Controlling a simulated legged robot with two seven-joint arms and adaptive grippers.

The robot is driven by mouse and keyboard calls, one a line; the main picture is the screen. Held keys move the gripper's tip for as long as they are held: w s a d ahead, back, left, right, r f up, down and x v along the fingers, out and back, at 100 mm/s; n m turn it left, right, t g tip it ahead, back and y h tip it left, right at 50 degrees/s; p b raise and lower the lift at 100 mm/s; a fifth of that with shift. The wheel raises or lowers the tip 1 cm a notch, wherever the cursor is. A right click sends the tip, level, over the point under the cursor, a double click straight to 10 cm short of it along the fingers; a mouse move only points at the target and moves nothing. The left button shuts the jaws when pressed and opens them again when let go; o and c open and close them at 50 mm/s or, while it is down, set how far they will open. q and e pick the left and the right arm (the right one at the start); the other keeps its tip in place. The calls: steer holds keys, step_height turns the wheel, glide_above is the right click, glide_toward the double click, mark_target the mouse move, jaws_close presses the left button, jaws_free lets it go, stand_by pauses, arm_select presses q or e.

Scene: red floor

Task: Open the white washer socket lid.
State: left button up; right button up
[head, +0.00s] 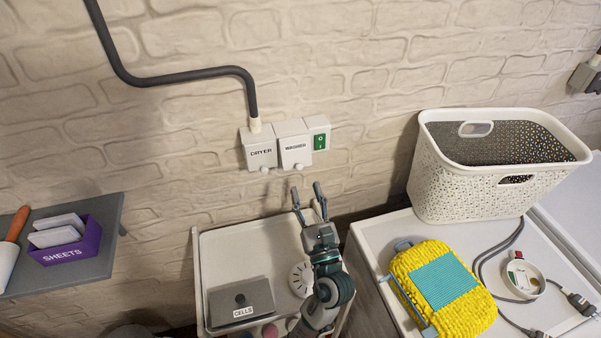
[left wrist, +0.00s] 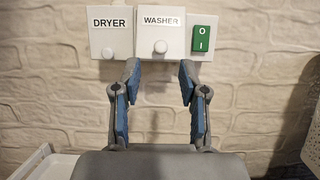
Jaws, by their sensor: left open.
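The white washer socket lid (head: 295,148) is on the brick wall between the dryer lid and a green switch, and it looks shut. In the left wrist view the washer lid (left wrist: 160,35) has a "WASHER" label and a round white knob (left wrist: 160,47) low on its face. My left gripper (head: 309,188) is open and empty, below the washer lid in the head view. In the left wrist view its fingertips (left wrist: 160,72) point up at the lid, one on each side below the knob. I cannot tell the exact distance to the knob. My right gripper is not in view.
The dryer lid (head: 261,150) with a thick cable adjoins on the left, the green switch (head: 319,141) on the right. Below stands a white cart (head: 221,247) with a grey "CELLS" box (head: 240,300). A laundry basket (head: 465,190) and yellow bundle (head: 410,268) are to the right.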

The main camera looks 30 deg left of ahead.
mark_target(300, 169)
arm_select(q)
steer(key=x, duration=0.4)
steer(key=shift+w+d+r, duration=0.15)
steer(key=shift+w+a+r, duration=0.15)
steer(key=shift+w+a, duration=0.15)
steer(key=shift+a, duration=0.2)
jaws_close()
